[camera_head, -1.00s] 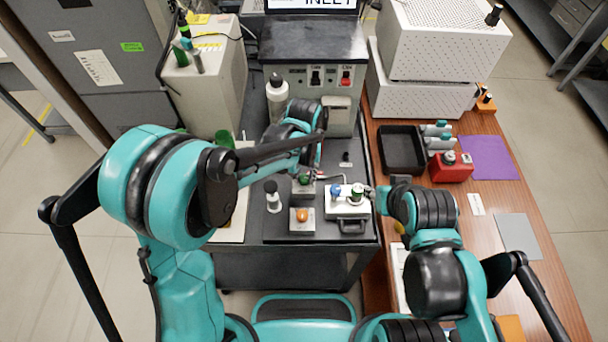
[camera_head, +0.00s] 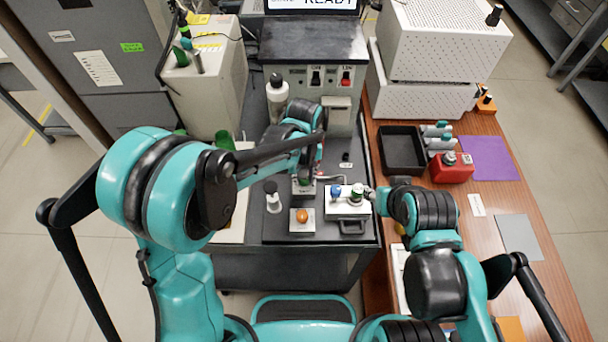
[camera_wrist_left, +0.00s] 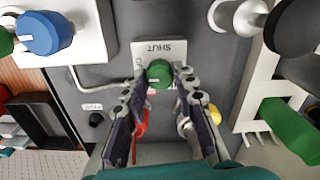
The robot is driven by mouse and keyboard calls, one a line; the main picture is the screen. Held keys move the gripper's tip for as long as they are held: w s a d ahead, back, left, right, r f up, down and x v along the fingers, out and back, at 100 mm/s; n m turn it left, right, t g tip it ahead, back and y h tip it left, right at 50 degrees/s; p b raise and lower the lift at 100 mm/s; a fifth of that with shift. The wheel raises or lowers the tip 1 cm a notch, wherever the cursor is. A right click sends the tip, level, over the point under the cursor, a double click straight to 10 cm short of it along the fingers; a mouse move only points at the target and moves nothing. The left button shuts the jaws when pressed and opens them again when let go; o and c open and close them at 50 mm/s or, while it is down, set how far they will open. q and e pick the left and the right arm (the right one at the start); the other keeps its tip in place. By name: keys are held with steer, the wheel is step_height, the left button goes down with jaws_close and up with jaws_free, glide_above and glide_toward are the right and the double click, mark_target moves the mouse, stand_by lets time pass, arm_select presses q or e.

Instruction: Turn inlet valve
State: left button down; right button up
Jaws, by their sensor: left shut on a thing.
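The inlet valve is a round green knob (camera_wrist_left: 159,73) on a pale plate marked SHUT (camera_wrist_left: 158,48) in the left wrist view. In the head view its pale block (camera_head: 303,189) stands on the dark cart, and the gripper partly covers the knob. My left gripper (camera_wrist_left: 158,80) has its fingers on either side of the knob and is shut on it. My right gripper (camera_head: 371,197) is at the right end of a white box (camera_head: 346,208) with blue and green knobs. Its fingers are too small to judge.
An orange knob (camera_head: 302,215) on a pale block and a white post with a black top (camera_head: 272,198) stand close in front. A grey machine (camera_head: 300,85) with switches is behind, under a screen (camera_head: 312,5) reading READY. A black tray (camera_head: 385,160) lies on the wooden table.

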arm_select(q)
steer(key=c, duration=1.2)
jaws_free()
step_height(320, 180, up, 12)
